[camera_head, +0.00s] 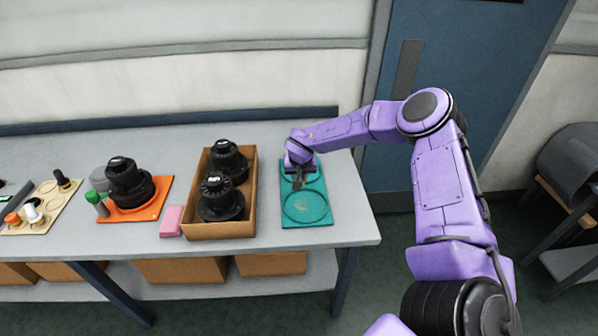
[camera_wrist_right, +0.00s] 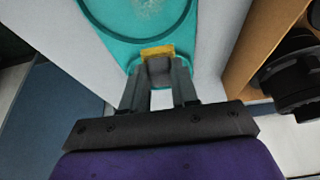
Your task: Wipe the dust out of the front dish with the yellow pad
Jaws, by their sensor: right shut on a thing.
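A teal tray (camera_head: 323,217) lies at the right end of the table. Its front dish (camera_head: 306,206) is a round ring with a pale dusty smear inside. Part of that dish (camera_wrist_right: 150,8) also shows at the top of the right wrist view. My right gripper (camera_head: 298,184) is over the back part of the tray, behind the front dish. In the right wrist view my right gripper (camera_wrist_right: 159,88) is shut on a grey block with the yellow pad (camera_wrist_right: 157,51) at its far end. I cannot tell whether the pad touches the tray. My left gripper is not in view.
A cardboard box (camera_head: 218,232) with two black knobbed parts stands just left of the tray. A pink block (camera_head: 171,221), an orange tray (camera_head: 145,212) with a black part and a beige board (camera_head: 42,208) lie further left. A narrow strip of table is clear right of the tray.

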